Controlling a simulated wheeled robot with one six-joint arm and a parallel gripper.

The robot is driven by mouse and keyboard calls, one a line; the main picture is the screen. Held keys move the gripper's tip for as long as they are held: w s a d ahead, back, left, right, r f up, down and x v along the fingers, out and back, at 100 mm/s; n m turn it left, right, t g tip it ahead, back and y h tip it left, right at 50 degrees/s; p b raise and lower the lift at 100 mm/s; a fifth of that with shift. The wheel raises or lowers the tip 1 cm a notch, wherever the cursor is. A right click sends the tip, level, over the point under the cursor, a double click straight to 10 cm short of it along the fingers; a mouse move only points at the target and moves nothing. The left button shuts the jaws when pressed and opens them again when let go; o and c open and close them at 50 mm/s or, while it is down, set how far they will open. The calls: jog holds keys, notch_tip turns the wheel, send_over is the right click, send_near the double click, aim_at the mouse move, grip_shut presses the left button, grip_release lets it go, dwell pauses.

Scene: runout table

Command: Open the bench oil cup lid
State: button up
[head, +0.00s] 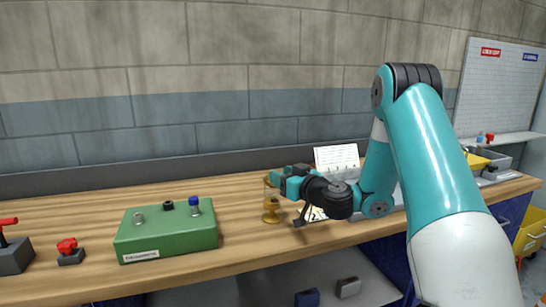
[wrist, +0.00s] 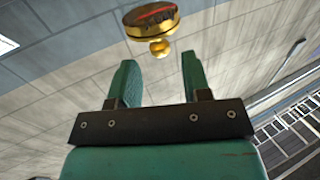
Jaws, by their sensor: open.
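The brass oil cup (head: 271,215) stands on the wooden bench, left of my arm's end in the head view. Its upper part is partly covered by my gripper (head: 278,180). In the wrist view, a round brass piece with a reddish face (wrist: 150,17) and a small brass knob (wrist: 159,47) show just beyond the fingertips. My gripper (wrist: 160,65) is open, with its two teal fingers apart and nothing between them. The knob lies in line with the gap, and I see no contact. I cannot tell whether the lid is closed.
A green box (head: 166,238) with several fittings stands left of the cup on the bench (head: 240,250). A red-knobbed valve (head: 68,250) and a red-handled block (head: 12,255) are farther left. A white sheet (head: 337,157) stands behind my arm. Grey bins (head: 492,165) are at the right.

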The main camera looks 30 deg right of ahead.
jog(key=shift+w+a+p, duration=0.15)
jog(key=shift+w+p, duration=0.25)
jog(key=shift+w, duration=0.65)
jog(key=shift+w+a+p, duration=0.1)
jog(key=shift+w+p, duration=0.3)
jog(key=shift+w, duration=0.6)
